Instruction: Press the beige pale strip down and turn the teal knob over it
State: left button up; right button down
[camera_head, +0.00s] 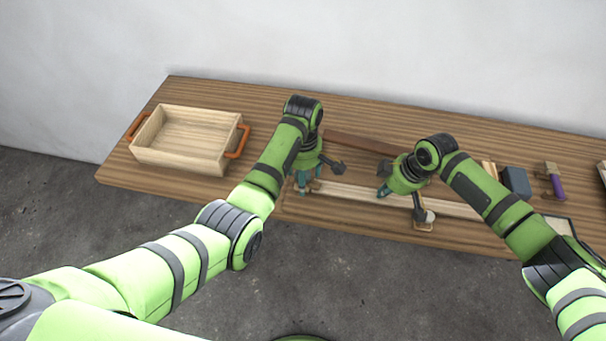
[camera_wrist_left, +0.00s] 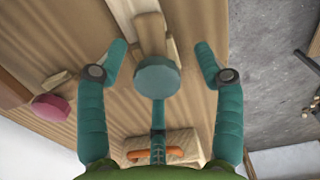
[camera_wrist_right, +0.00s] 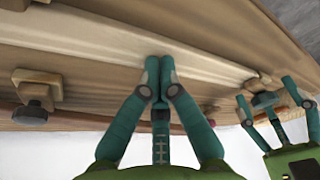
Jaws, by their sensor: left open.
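The beige pale strip (camera_head: 350,193) lies along the front of the table; it also shows in the right wrist view (camera_wrist_right: 110,42). The teal knob (camera_wrist_left: 157,77) sits on a small wooden piece near the strip's left end. My left gripper (camera_wrist_left: 161,52) is open, with one finger on each side of the knob; I cannot tell whether they touch it. My right gripper (camera_wrist_right: 160,68) is shut, its fingertips together at the strip's surface, pointing down on its middle part. The arms hide parts of the strip in the head view.
A wooden tray (camera_head: 181,160) with orange handles stands at the left. A crimson knob (camera_wrist_left: 50,107) is near the teal one. A dark grey knob (camera_wrist_right: 33,112) is at the strip's other side.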

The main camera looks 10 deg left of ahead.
pick_arm(q)
jog(key=shift+w, duration=0.1)
pick_arm(e)
jog(key=shift+f, duration=0.1)
pick_arm(q)
jog(key=shift+a+r, duration=0.1)
jog(key=shift+r, duration=3.5)
pick_arm(e)
jog(key=shift+d, duration=0.1)
pick_arm(q)
jog(key=shift+r, duration=0.1)
jog(key=shift+w+r+p, duration=0.1)
jog(key=shift+r+p, duration=0.4)
jog(key=shift+p, duration=0.15)
pick_arm(e)
jog(key=shift+r, duration=0.65)
jog(key=shift+r+p, duration=2.8)
jog(key=shift+r, duration=0.15)
pick_arm(q)
notch_tip(320, 180, up, 6)
jog(key=shift+f, duration=0.2)
jog(key=shift+r+p, duration=0.35)
pick_arm(e)
jog(key=shift+r, duration=2.45)
